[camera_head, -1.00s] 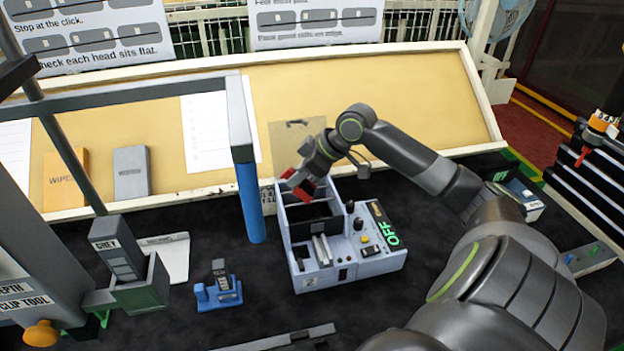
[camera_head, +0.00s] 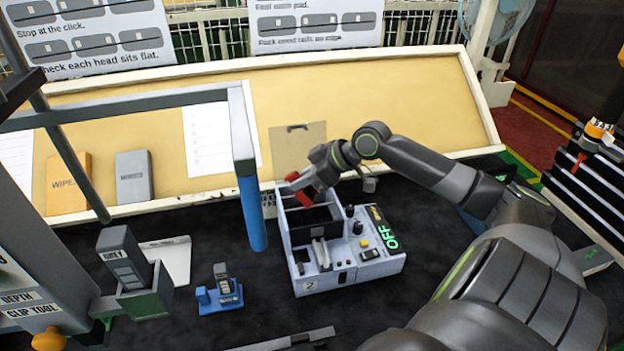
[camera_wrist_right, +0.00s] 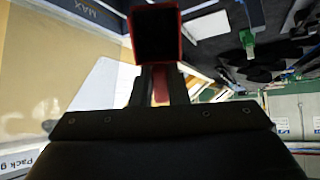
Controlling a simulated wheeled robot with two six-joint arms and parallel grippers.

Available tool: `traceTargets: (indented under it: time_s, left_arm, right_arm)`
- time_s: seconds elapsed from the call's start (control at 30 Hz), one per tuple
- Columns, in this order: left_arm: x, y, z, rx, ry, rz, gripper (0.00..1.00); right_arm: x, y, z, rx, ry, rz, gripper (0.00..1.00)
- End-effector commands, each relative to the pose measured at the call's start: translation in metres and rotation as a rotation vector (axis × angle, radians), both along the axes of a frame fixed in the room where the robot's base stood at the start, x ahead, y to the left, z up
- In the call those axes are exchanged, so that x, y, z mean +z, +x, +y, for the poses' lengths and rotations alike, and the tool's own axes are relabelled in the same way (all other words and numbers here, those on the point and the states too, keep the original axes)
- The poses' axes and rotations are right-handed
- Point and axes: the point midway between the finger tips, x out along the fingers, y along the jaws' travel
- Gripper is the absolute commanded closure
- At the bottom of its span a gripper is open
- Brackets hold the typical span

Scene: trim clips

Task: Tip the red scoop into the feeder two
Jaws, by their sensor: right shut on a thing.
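The red scoop (camera_head: 298,187) is in my right gripper (camera_head: 314,181), over the back left part of the open grey feeder two (camera_head: 310,283), which carries a small 2 label at its front. In the right wrist view the scoop (camera_wrist_right: 183,36) shows a red rim around a dark inside, between the two fingers of my right gripper (camera_wrist_right: 160,88). The gripper is shut on the scoop's handle. I cannot tell whether anything is in the scoop. My left gripper is not in view.
A grey frame with a blue post (camera_head: 251,212) stands just left of the feeder. A blue stand (camera_head: 219,293) and a grey box in a green holder (camera_head: 145,304) are further left. The yellow board (camera_head: 400,105) rises behind. Dark table is clear around the blue stand.

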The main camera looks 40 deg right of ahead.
Motion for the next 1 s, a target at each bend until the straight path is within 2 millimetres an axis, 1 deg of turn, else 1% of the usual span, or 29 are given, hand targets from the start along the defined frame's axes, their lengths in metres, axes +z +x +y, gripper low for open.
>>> traceTargets:
  time_s: [0.37, 0.5, 0.6, 0.73, 1.0]
  left_arm:
    - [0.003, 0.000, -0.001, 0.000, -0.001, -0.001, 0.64]
    - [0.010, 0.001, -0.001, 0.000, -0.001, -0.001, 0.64]
    - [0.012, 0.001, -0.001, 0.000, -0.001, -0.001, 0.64]
    - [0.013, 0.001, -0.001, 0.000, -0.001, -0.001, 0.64]
    - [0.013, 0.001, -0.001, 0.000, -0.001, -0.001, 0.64]
  right_arm:
    - [0.001, -0.001, -0.001, 0.000, 0.008, -0.009, 1.00]
    - [0.002, -0.006, -0.004, -0.003, 0.042, -0.060, 1.00]
    - [0.003, -0.008, -0.005, 0.000, 0.070, -0.102, 1.00]
    - [0.003, -0.009, -0.006, -0.001, 0.086, -0.130, 1.00]
    - [0.003, -0.009, -0.006, -0.001, 0.086, -0.132, 1.00]
